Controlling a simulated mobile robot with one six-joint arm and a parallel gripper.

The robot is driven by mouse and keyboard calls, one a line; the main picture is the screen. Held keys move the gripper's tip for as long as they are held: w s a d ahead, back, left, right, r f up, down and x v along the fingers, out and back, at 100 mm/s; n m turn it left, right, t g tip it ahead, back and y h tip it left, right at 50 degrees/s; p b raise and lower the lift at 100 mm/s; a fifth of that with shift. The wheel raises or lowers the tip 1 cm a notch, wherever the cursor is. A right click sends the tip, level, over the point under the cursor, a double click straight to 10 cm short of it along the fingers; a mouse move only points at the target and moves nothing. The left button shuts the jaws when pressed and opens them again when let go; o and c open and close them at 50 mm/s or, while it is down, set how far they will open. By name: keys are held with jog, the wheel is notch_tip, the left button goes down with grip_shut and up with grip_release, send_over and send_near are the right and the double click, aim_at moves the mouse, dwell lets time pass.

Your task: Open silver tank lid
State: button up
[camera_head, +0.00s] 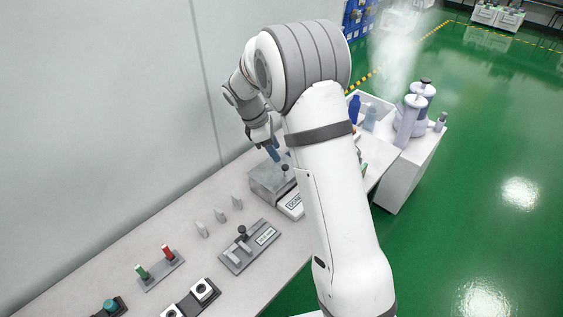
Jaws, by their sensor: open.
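The silver tank (262,187) is a grey metal box on the bench beside the wall. A dark knob (285,168) stands on its top, which looks closed. The right part of the tank is partly hidden behind my arm. My gripper (273,154), with bluish fingers, points down just above the back of the tank, behind the knob. It is open and holds nothing that I can see. I cannot tell whether the fingertips touch the tank.
On the bench (190,262), a lever panel (249,246), small pale upright pieces (220,216) and a red-and-green switch box (161,270) stand to the left. Bottles (409,120) stand on a white cabinet at right. The grey wall (100,120) is close behind.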

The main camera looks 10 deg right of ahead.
aim_at(283, 166)
jog(key=x, duration=0.6)
jog(key=shift+d+f, duration=0.15)
jog(key=shift+f, duration=0.1)
grip_shut()
dwell(0.3)
